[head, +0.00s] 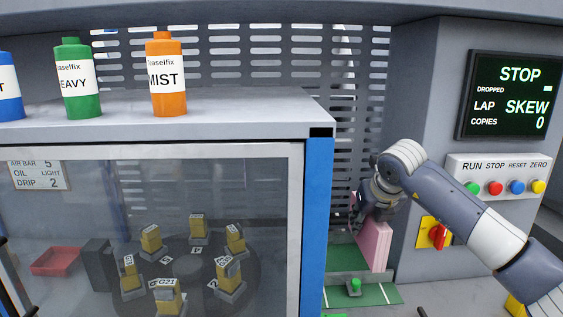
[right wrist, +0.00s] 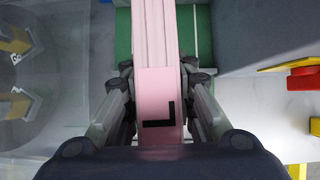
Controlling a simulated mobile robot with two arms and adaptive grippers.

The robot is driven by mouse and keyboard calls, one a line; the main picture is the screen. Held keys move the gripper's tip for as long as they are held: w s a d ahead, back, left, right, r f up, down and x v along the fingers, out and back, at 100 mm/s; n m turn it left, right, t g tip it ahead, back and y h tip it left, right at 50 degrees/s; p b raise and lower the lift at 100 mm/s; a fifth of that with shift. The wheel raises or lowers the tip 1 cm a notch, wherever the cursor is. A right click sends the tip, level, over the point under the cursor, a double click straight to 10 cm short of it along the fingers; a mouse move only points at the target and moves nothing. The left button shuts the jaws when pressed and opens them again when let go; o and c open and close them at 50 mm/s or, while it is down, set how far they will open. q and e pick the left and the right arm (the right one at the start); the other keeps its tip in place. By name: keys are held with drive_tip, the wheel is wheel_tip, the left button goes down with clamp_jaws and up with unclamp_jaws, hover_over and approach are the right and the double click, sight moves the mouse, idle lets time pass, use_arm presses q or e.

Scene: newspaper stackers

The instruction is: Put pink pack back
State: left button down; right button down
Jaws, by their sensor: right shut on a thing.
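The pink pack (head: 374,244) stands upright on a green surface in the gap between the glass-fronted cabinet and the control column. My right gripper (head: 372,205) reaches in from the right and is shut on its upper part. In the right wrist view the pink pack (right wrist: 155,85) runs between the two fingers of my right gripper (right wrist: 158,85), and a black L-shaped mark shows on its near end. The green surface (right wrist: 123,35) shows beneath it. My left gripper is not in view.
The cabinet's blue edge post (head: 316,220) stands close left of the pack. A red and yellow switch (head: 435,234) is on the column at right. Bottles, including an orange one (head: 166,80), stand on the cabinet top.

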drive_tip(key=shift+s+d+n+y, duration=0.1)
drive_tip(key=shift+s+n+y, duration=0.25)
drive_tip(key=shift+s, duration=0.2)
drive_tip(key=shift+s+f+n+g+y, duration=0.15)
drive_tip(key=shift+f+n+y, duration=0.1)
drive_tip(key=shift+f+n, duration=0.3)
drive_tip(key=shift+s+f+n+g+y, duration=0.1)
drive_tip(key=shift+f+n+g+y, duration=0.15)
drive_tip(key=shift+n, duration=0.35)
drive_tip(key=s+f+n+g, duration=0.4)
drive_tip(key=s+n, duration=0.6)
drive_tip(key=s+f+n+g+h, duration=0.1)
drive_tip(key=s+f+n+g, duration=0.3)
drive_tip(key=s+n, duration=0.6)
drive_tip(key=s+f+n+g+h, duration=0.1)
drive_tip(key=s+f+n+g, duration=0.3)
drive_tip(key=s+n, duration=0.6)
drive_tip(key=shift+a+f+n, duration=0.2)
drive_tip(key=shift+a+n, duration=0.25)
drive_tip(key=shift+n, duration=0.65)
drive_tip(key=w+v, duration=0.1)
drive_tip(key=v, duration=0.5)
drive_tip(key=x, duration=0.6)
drive_tip(key=shift+s, duration=0.6)
